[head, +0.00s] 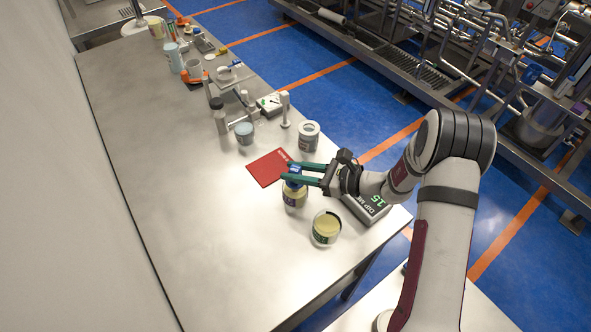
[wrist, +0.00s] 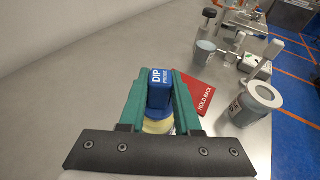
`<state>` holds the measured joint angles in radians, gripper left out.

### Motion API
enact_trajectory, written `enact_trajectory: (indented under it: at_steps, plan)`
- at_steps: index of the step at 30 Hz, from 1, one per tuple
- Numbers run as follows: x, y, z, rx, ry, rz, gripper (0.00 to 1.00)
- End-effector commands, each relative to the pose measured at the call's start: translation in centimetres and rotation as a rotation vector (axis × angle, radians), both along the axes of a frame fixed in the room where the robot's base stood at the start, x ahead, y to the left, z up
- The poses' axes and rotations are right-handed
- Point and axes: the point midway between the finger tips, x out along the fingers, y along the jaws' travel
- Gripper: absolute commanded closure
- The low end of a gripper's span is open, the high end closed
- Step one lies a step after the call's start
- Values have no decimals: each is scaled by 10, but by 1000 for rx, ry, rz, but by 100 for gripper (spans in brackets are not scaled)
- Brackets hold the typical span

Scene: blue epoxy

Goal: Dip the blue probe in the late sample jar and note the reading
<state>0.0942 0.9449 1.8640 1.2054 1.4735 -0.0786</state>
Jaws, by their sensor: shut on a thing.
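My gripper (head: 286,174) is shut on the blue probe (wrist: 160,88), whose label reads DIP PROBE; its blue body also shows in the head view (head: 294,184). The probe stands about upright over a jar of pale yellow content (head: 295,198); that jar's rim shows below the probe in the wrist view (wrist: 158,127). The probe's tip is hidden, so I cannot tell how deep it sits. A second open jar with yellow content (head: 326,229) stands nearer the front edge. The dip meter (head: 367,207) shows a green 15. I cannot read the jar labels.
A red card (head: 268,168) reading HOLD BACK lies beyond the probe. A grey lidded can (head: 308,136) stands behind it. Several jars, a balance-like white box (head: 270,104) and lab tools line the table's far right side. The table's left half (head: 170,180) is clear.

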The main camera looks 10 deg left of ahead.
Motion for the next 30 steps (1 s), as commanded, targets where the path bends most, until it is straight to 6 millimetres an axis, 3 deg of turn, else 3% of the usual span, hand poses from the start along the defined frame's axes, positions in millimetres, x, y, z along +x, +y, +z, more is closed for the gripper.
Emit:
enact_trajectory:
  at_steps: [30]
  plan:
    - [0, 0, 106, 0, -2, 1, 100]
